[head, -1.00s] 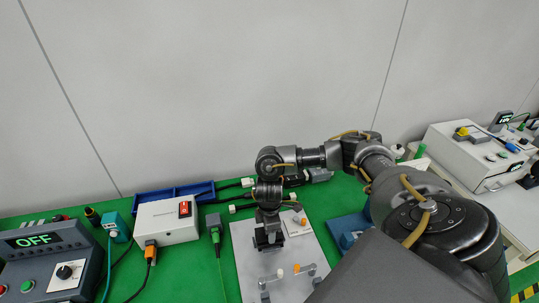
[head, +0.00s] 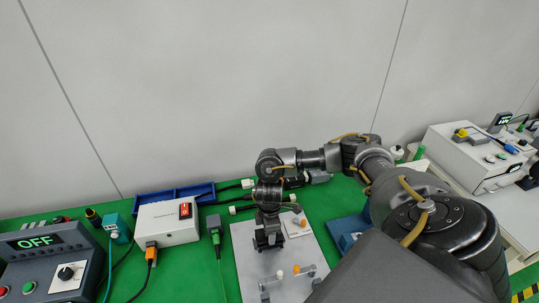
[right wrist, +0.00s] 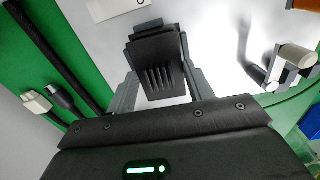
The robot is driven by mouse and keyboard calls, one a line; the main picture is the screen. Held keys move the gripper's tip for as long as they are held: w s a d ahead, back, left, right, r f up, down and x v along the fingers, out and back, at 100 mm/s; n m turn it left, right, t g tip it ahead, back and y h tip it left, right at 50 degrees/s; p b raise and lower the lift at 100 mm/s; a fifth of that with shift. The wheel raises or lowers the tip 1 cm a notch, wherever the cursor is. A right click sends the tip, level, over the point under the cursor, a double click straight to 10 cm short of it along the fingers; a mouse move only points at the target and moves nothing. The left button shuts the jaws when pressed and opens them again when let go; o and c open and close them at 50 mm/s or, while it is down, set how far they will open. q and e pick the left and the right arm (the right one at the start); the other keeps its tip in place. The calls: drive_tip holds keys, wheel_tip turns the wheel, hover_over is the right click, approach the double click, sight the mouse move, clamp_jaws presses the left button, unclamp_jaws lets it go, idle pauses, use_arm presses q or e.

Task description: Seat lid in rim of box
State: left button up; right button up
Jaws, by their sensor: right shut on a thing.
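My right gripper (head: 268,244) points down over the light grey plate (head: 242,254) in the head view. In the right wrist view its two grey fingers (right wrist: 158,86) stand on either side of a dark slotted piece (right wrist: 157,52), and it is shut on this piece. The piece may be the lid; its underside is hidden. I cannot make out the box or its rim, or whether the piece touches anything below. My left gripper is not in view.
Lever fixtures with an orange knob (head: 296,269) stand on the plate's front part. A white block (head: 296,224) lies behind, right of the gripper. A blue object (head: 343,226) is partly hidden by my arm. A white switch box (head: 168,222) and blue tray (head: 175,199) stand left.

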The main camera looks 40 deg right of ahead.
drive_tip(key=shift+p, duration=0.4)
idle(0.3)
drive_tip(key=shift+f+b, duration=0.45)
drive_tip(key=shift+f, duration=0.5)
drive_tip(key=o, duration=1)
drive_tip(key=shift+o, duration=0.2)
drive_tip(key=shift+r, duration=0.1)
wheel_tip(320, 180, up, 11)
drive_tip(key=shift+f+p, duration=0.15)
drive_tip(key=shift+p, duration=0.85)
drive_tip(key=shift+f, duration=0.1)
